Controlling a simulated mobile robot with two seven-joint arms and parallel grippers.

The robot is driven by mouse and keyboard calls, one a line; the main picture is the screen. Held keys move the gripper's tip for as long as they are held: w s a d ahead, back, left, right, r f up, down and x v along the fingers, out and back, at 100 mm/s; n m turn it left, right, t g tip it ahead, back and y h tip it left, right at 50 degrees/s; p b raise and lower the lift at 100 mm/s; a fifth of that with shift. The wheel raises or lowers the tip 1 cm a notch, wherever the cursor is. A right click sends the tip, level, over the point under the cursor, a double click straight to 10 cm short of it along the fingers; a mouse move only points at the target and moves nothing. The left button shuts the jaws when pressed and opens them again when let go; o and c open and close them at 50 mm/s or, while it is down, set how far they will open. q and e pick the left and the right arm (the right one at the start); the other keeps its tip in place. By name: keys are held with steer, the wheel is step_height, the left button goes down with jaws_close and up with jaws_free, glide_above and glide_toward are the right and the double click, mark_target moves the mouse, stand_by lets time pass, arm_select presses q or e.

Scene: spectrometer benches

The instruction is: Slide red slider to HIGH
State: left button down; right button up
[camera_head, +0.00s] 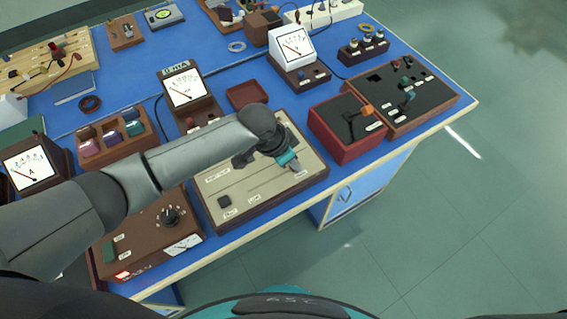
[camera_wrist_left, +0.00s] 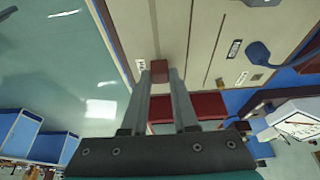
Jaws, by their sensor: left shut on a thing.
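The red slider (camera_wrist_left: 159,73) is a small red block on a beige-topped panel (camera_wrist_left: 185,30), at the near end of the visible length of a slot in the left wrist view. My left gripper (camera_wrist_left: 160,76) has its two fingers on either side of the slider, shut on it. In the head view the panel (camera_head: 252,192) lies at the front of the bench, with my left gripper (camera_head: 289,161) over its right part; the red slider is hidden there. A small white label (camera_wrist_left: 141,65) sits beside the slider; its text is too small to read. My right gripper is not in view.
A red box with a lever (camera_head: 345,128) stands just right of the panel. A brown box with a dial (camera_head: 155,235) stands to its left, and a meter (camera_head: 188,93) behind it. The blue bench (camera_head: 262,215) ends close in front of the panel.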

arm_select(q)
steer(key=shift+d+r, duration=0.1)
steer(key=shift+d, duration=0.05)
steer(key=c, duration=0.9)
jaws_free()
steer(key=shift+w+d, duration=0.1)
steer(key=shift+w, duration=0.05)
steer(key=shift+o, duration=1.1)
steer(key=p+v, duration=0.3)
steer(key=v, duration=1.2)
steer(key=shift+a, duration=0.25)
steer(key=shift+s, duration=0.25)
